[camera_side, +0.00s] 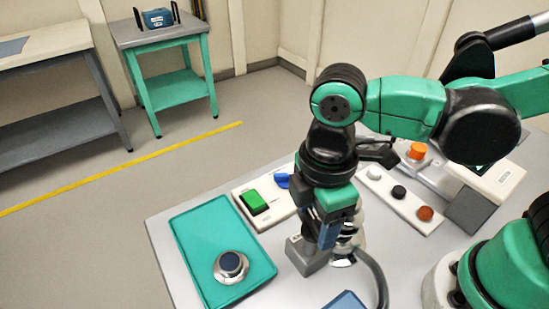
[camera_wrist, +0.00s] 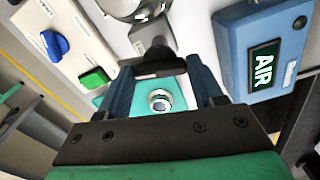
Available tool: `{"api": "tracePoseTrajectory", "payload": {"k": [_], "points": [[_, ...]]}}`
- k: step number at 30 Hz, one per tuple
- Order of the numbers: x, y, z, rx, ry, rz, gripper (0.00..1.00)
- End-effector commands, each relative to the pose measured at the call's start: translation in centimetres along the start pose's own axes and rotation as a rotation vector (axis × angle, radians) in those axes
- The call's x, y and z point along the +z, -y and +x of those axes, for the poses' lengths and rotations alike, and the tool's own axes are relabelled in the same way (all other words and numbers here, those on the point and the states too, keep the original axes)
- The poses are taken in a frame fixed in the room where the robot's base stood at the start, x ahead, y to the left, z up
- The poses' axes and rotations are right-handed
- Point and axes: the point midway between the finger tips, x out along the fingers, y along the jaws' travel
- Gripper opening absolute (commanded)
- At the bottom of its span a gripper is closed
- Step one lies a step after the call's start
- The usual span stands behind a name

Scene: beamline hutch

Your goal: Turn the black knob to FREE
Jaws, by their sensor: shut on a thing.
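My gripper (camera_side: 328,238) points down over the grey-topped table in the side view. In the wrist view my two blue fingers (camera_wrist: 163,84) stand on either side of a black knob (camera_wrist: 160,63) and are shut on it. The knob is a dark bar-like piece with a grey part (camera_wrist: 148,33) beside it. In the side view the knob is hidden behind my fingers, above or beside a grey block (camera_side: 304,256). No FREE marking can be read in either view, so the knob's setting cannot be told.
A white box has a green button (camera_side: 253,202) and blue knob (camera_side: 282,181). A white panel with several buttons (camera_side: 398,192) stands right. A blue AIR box (camera_wrist: 265,20) and metal cylinder are close by.

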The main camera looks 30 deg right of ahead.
Motion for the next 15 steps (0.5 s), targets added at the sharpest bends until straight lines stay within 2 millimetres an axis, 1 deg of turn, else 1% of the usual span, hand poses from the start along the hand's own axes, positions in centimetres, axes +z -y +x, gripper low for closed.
{"api": "tracePoseTrajectory", "payload": {"k": [6, 15], "points": [[-0.14, -0.06, 0.00, 0.004, -0.007, -0.097, 0.08], [-0.16, -0.05, 0.00, 0.003, -0.007, -0.148, 0.08]]}}
